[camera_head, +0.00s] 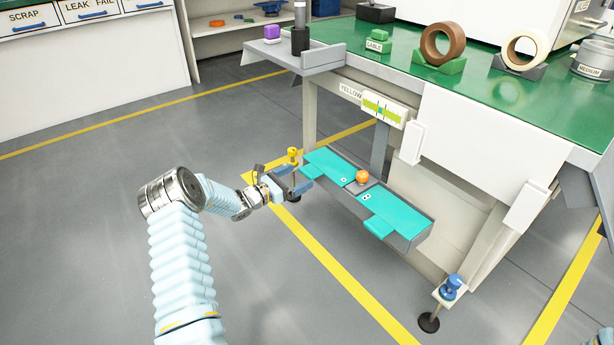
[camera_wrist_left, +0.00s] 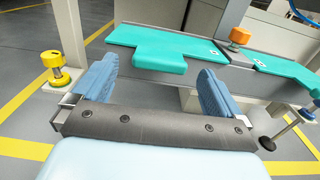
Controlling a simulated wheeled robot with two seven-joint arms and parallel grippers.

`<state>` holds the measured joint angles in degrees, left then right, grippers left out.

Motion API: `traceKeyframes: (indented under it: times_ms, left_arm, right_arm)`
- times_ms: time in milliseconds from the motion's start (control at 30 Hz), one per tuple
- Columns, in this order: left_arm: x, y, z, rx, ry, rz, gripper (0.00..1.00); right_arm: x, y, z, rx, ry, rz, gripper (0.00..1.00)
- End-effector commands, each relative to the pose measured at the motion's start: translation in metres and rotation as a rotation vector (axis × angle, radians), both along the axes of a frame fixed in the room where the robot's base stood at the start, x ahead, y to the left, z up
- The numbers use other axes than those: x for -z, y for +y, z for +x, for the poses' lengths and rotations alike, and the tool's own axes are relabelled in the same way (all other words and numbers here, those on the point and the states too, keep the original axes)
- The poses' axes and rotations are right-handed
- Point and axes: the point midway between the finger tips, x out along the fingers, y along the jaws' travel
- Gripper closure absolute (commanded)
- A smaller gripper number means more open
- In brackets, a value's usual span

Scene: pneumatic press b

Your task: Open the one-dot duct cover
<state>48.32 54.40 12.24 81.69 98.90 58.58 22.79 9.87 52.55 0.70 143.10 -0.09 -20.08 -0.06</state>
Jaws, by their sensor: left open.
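The one-dot duct cover (camera_head: 326,162) is a flat teal plate on the left part of a grey duct under the bench. It lies flat and looks shut; in the left wrist view the cover (camera_wrist_left: 165,37) shows its front tab (camera_wrist_left: 160,65). The two-dot cover (camera_head: 398,212) lies to its right, also flat. An orange knob (camera_head: 362,176) stands between them. My left gripper (camera_head: 299,179) is open and empty at the duct's left end. In the wrist view its blue fingers (camera_wrist_left: 156,88) stand either side of the tab, nearer the camera; contact is not visible.
A yellow knob (camera_head: 292,154) stands by the left bench leg, close to my left gripper. A blue knob (camera_head: 450,286) is by the right front leg. The green bench top (camera_head: 500,95) overhangs the duct. The grey floor in front is clear.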

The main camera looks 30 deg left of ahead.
Motion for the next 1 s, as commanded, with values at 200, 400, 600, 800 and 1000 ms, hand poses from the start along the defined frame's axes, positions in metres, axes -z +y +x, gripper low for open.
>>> traceKeyframes:
  times_ms: [200,400,600,800,1000]
  left_arm:
    - [0.001,-0.014,0.032,0.001,0.001,0.001,0.0]
    - [0.0,-0.017,0.04,0.0,0.001,0.0,0.0]
    - [0.0,-0.017,0.04,0.0,0.002,0.001,0.0]
    - [0.0,-0.017,0.04,0.0,0.002,0.001,0.29]
    - [0.0,-0.017,0.04,0.001,0.002,0.001,0.6]
  right_arm:
    - [0.007,0.0,0.0,0.002,-0.002,0.0,0.57]
    - [0.008,0.0,0.0,0.002,-0.002,0.0,0.57]
    - [0.008,0.0,0.0,0.002,-0.002,0.0,0.57]
    - [0.008,0.0,0.0,0.002,-0.002,0.0,0.57]
    - [0.007,0.0,0.0,0.002,-0.002,0.0,0.57]
